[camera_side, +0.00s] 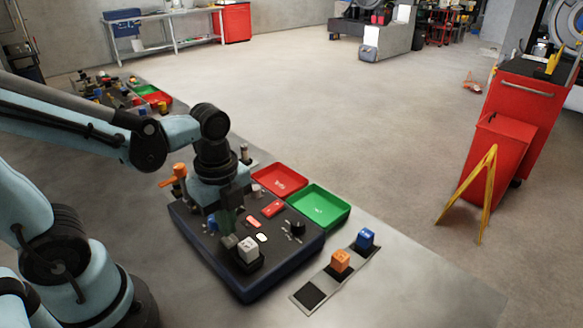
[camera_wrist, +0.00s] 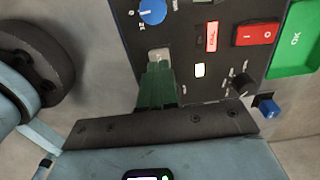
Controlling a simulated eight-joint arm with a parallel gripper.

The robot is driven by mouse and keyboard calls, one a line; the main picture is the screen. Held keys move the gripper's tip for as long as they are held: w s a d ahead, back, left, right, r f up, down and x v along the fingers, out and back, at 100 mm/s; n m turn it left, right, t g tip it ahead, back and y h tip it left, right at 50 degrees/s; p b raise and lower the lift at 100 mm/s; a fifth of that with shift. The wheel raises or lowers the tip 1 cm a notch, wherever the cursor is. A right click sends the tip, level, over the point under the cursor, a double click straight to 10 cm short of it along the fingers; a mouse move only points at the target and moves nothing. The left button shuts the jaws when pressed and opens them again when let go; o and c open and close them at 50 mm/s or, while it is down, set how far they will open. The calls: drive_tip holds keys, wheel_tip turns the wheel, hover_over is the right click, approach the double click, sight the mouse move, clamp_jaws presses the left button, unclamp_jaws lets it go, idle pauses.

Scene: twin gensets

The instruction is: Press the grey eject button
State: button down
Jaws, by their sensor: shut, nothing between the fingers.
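A small grey button (camera_wrist: 158,54) shows on the dark panel in the wrist view, just past my fingertips. What looks like the same grey piece (camera_side: 230,241) shows at the finger ends in the side view. My gripper (camera_wrist: 157,68) has green fingers, closed together and empty. In the side view my gripper (camera_side: 227,230) points down at the panel, at or very close to the grey piece. I cannot tell whether it touches. The fingers hide part of the button.
Beside the fingers stands a pale grey cube (camera_side: 248,249). The panel also bears a red rocker switch (camera_wrist: 255,33), a blue knob (camera_wrist: 152,11) and a black knob (camera_wrist: 240,84). Red (camera_side: 280,179) and green (camera_side: 320,206) trays, plus orange (camera_side: 340,261) and blue (camera_side: 365,239) cubes, lie alongside.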

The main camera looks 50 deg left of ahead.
drive_tip(key=shift+f, duration=0.95)
idle(0.6)
wheel_tip(320, 180, up, 12)
idle(1.4)
